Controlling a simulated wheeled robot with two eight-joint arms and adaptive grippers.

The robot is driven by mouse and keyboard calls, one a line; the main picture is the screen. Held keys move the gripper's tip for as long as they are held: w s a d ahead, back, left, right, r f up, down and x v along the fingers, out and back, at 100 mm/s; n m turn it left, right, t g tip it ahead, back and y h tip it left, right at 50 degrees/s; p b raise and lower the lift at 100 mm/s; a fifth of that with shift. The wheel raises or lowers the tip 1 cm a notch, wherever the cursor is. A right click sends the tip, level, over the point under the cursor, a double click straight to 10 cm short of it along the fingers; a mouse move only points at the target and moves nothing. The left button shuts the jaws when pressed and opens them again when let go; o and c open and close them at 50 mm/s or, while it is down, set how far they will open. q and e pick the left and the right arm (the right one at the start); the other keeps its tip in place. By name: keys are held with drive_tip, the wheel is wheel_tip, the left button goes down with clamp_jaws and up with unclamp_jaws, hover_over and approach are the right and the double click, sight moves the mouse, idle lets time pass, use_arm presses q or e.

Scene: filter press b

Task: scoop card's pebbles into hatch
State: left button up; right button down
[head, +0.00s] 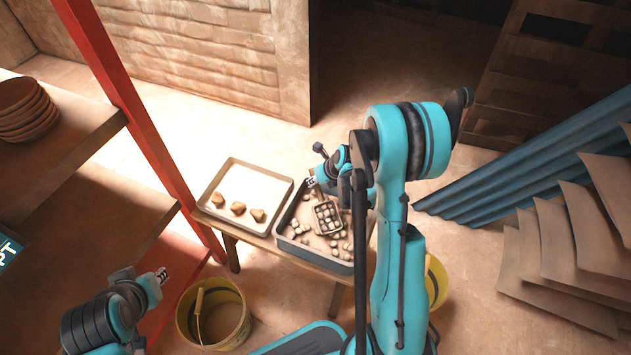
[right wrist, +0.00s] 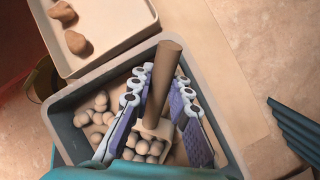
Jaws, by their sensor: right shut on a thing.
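My right gripper (head: 313,182) is shut on the wooden handle (right wrist: 166,72) of a scoop, its fingers on both sides of it in the right wrist view (right wrist: 158,108). The scoop's square pan (head: 328,217) holds several rounded pebbles (right wrist: 141,150). It is over or in the grey tray (head: 283,241); I cannot tell whether it touches the floor of the tray. More loose pebbles (head: 298,228) lie in the tray. A blue card (head: 8,250) at the left edge is cut off, showing "PT". My left gripper (head: 162,275) is away at lower left; its opening is unclear. I cannot identify a hatch.
A cream tray (head: 212,186) with three larger stones (head: 238,208) stands left of the grey tray on a wooden bench (head: 232,232). A yellow bucket (head: 238,334) stands on the floor. A red post (head: 130,110) and shelves with stacked bowls (head: 24,108) are at left.

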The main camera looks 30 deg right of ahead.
drive_tip(key=shift+r, duration=0.15)
drive_tip(key=shift+r+p, duration=3.5)
drive_tip(key=shift+r, duration=1.45)
drive_tip(key=shift+f, duration=0.1)
drive_tip(key=shift+w+g, duration=0.9)
drive_tip(key=shift+g, duration=0.3)
drive_tip(key=shift+w+g, duration=0.25)
drive_tip(key=shift+g, duration=0.15)
drive_tip(key=shift+d+r+g, duration=0.1)
drive_tip(key=shift+r+g, duration=0.2)
drive_tip(key=shift+g, duration=0.1)
